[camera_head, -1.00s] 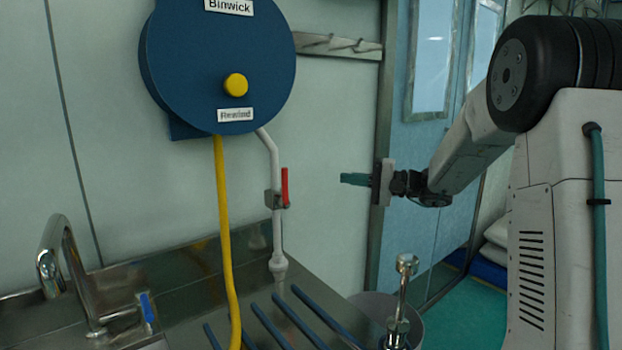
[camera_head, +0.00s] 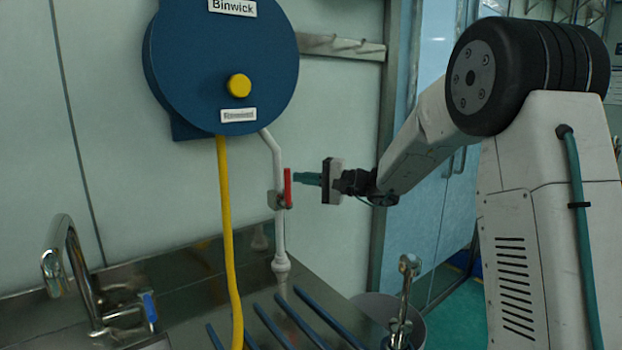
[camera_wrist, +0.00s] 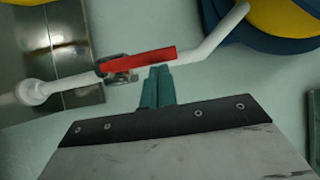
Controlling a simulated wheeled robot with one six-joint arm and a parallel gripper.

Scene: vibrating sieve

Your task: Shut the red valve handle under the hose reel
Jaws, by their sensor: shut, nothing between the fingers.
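The red valve handle (camera_head: 288,188) stands upright along the white pipe (camera_head: 279,230) under the blue hose reel (camera_head: 222,65). It also shows in the wrist view as a red bar (camera_wrist: 140,59) roughly in line with the pipe. My gripper (camera_head: 296,178), with teal fingers, is just right of the handle in the head view. In the wrist view my gripper (camera_wrist: 157,72) is shut and empty, its tips close beside the handle's free end. I cannot tell whether they touch it.
A yellow hose (camera_head: 228,240) hangs left of the pipe. Below are a metal sink counter with blue bars (camera_head: 290,320), a tap (camera_head: 70,260) at left and a chrome fitting (camera_head: 405,290) at right. A hook rail (camera_head: 342,47) is on the wall above.

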